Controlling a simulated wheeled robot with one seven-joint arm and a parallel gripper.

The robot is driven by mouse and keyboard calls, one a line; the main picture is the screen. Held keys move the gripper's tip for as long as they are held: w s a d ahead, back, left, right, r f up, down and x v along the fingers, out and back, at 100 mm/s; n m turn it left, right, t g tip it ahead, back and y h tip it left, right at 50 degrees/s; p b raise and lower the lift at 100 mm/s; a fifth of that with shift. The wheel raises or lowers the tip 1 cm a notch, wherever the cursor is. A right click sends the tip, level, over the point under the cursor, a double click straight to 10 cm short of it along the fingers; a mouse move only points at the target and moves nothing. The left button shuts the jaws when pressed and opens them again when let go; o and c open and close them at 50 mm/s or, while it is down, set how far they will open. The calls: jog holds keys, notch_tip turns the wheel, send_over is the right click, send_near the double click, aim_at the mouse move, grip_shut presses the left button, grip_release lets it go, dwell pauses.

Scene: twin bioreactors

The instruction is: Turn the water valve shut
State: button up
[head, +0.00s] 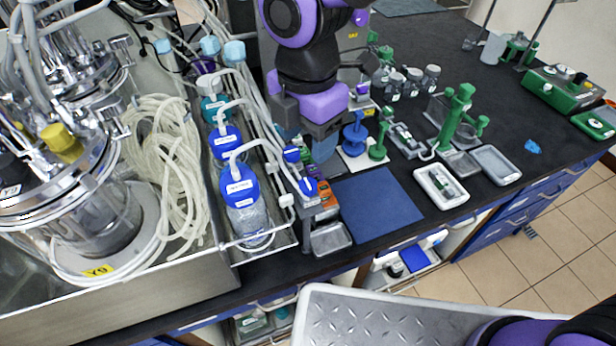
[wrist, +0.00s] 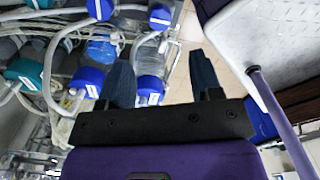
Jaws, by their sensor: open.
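Two small blue knobs that look like valve handles sit on the metal rail beside the bottles: a rear knob (head: 292,154) and a front knob (head: 308,186). I cannot tell from any label which one is the water valve. My gripper (head: 316,148) hangs just behind and to the right of these knobs, pointing down. In the wrist view my gripper (wrist: 161,62) has its two dark fingers spread, with nothing held. A blue knob (wrist: 150,86) shows between them, nearer the left finger. Whether a finger touches it, I cannot tell.
Blue-capped bottles (head: 238,185) and hoses stand left of the rail. A steel bioreactor (head: 85,220) is at far left. A blue mat (head: 375,205) lies clear to the right. A blue handwheel (head: 355,138) and green stands (head: 455,115) stand beyond it.

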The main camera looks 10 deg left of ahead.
aim_at(308, 184)
notch_tip(308, 184, down, 10)
jog(key=shift+f, duration=0.1)
dwell(0.4)
jog(key=c, duration=0.9)
